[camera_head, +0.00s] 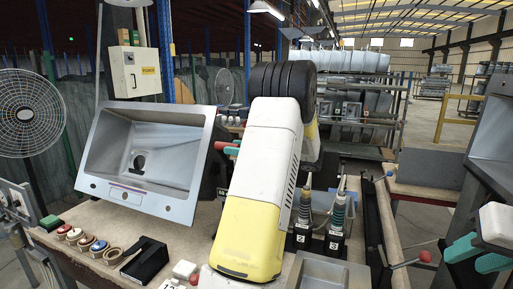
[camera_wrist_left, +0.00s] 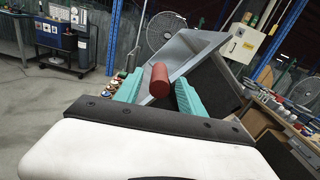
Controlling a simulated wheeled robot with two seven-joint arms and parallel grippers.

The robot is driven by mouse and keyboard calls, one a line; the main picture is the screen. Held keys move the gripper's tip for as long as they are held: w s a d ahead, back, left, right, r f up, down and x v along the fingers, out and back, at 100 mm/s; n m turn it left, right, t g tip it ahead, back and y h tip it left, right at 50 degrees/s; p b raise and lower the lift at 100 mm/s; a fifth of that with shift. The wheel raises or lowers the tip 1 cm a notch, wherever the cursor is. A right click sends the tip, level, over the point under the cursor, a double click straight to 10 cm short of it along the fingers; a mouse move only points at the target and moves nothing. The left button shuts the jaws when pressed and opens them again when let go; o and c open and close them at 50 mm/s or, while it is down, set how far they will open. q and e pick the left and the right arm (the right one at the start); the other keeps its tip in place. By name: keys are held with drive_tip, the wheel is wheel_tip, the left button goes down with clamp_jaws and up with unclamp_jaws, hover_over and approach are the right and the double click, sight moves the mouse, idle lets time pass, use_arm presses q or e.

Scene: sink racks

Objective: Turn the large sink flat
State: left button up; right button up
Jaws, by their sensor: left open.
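The large sink (camera_head: 150,152) stands tilted up at the left of the bench, its bowl and drain hole facing me. In the left wrist view the grey sink (camera_wrist_left: 190,50) is slanted beyond the fingers. My left gripper (camera_wrist_left: 160,80) is open, with its teal fingers on either side of a red cylindrical handle (camera_wrist_left: 159,80). I cannot tell whether they touch it. In the head view my white and yellow left arm hides most of this gripper (camera_head: 229,149); a teal tip and some red show beside the sink's right edge. My right gripper (camera_head: 474,257) is at the right edge, its teal fingers apart and empty.
Several coloured buttons (camera_head: 86,243) and a black holder (camera_head: 146,260) lie on the bench's front left. Two numbered tools (camera_head: 336,222) stand right of my left arm. A red-knobbed lever (camera_head: 424,257) is near my right gripper. A fan (camera_head: 27,113) stands at left.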

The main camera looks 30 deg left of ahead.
use_arm(q)
drive_tip(key=shift+s+a, duration=0.1)
drive_tip(key=shift+a, duration=0.85)
clamp_jaws()
idle(0.7)
